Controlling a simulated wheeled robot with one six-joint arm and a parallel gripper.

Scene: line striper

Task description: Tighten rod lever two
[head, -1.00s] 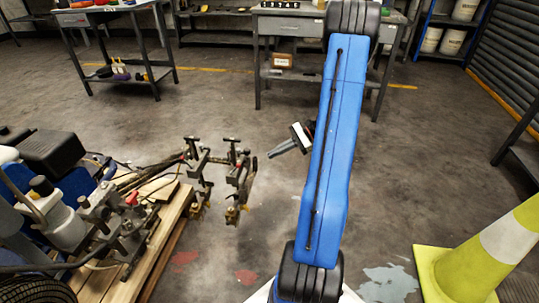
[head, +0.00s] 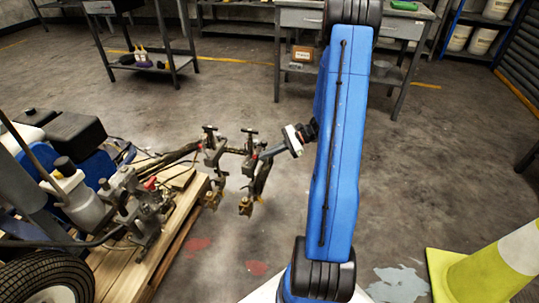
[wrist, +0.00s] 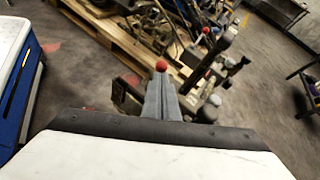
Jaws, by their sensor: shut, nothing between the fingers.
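The line striper (head: 75,150) stands on a wooden pallet (head: 170,215) at the left of the head view. Its arm reaches right past the pallet and carries two upright clamp assemblies with black T-handles, a left one (head: 209,129) and a right one (head: 249,131). I cannot tell which handle is rod lever two. My gripper (head: 262,155) is shut and empty, pointing left close beside the right assembly. In the wrist view, my shut fingers (wrist: 162,82) point at a red ball knob (wrist: 161,65) just past their tips; contact is unclear. The fingers hide part of the assembly behind them.
A yellow-green and white cone (head: 480,265) stands at the lower right. Workbenches (head: 335,20) and a blue shelf rack (head: 465,40) line the back. The floor between the striper and the benches is clear.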

